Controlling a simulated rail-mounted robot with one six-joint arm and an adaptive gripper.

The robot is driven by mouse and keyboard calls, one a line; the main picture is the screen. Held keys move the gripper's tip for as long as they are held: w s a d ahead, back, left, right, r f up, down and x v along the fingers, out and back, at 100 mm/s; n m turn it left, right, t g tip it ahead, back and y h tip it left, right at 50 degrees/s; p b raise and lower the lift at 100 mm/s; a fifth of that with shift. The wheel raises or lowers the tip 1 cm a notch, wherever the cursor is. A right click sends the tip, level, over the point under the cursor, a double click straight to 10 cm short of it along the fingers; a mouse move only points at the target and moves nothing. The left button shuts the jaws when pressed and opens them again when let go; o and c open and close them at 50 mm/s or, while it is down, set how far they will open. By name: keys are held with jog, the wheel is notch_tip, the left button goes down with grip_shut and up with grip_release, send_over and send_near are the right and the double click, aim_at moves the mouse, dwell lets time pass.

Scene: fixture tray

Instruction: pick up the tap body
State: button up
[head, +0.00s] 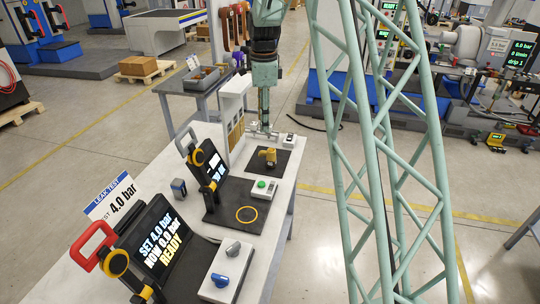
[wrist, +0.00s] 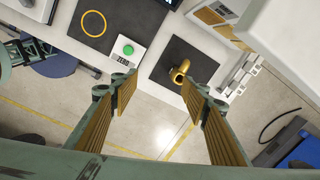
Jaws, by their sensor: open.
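The tap body (head: 268,155) is a small brass-coloured, bent piece on a dark square mat (head: 257,167) at the far part of the bench. In the wrist view the tap body (wrist: 180,72) shows near the tip of the right finger, on the dark mat (wrist: 206,67). My gripper (head: 263,130) appears just above and beyond the tap body in the head view. In the wrist view my gripper (wrist: 158,84) has its two ribbed fingers wide apart, with nothing held between them. The tap body is apart from the fingers, as far as I can tell.
A control box with a green button (head: 264,187) stands beside the mat. A white upright rack (head: 233,112) stands left of the arm. A dark plate with a yellow ring (head: 247,214) and a tilted screen station (head: 155,240) are nearer.

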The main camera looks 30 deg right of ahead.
aim_at(271, 155)
jog(key=w+d+f+m+p, duration=0.3)
jog(key=w+d+f, duration=0.3)
jog(key=f, duration=0.4)
jog(key=shift+w+m+g, duration=0.15)
jog(key=shift+m+g, duration=0.15)
jog(key=shift+m, duration=0.5)
jog(key=shift+f, duration=0.1)
notch_tip(271, 155, down, 8)
jog(key=p, duration=0.1)
jog(key=shift+f, duration=0.15)
jog(key=shift+f, duration=0.1)
jog(key=shift+d+f+p, duration=0.2)
jog(key=shift+f+p, duration=0.25)
jog(key=shift+f, duration=2.05)
jog(key=shift+c, duration=0.7)
jog(key=c, duration=1.1)
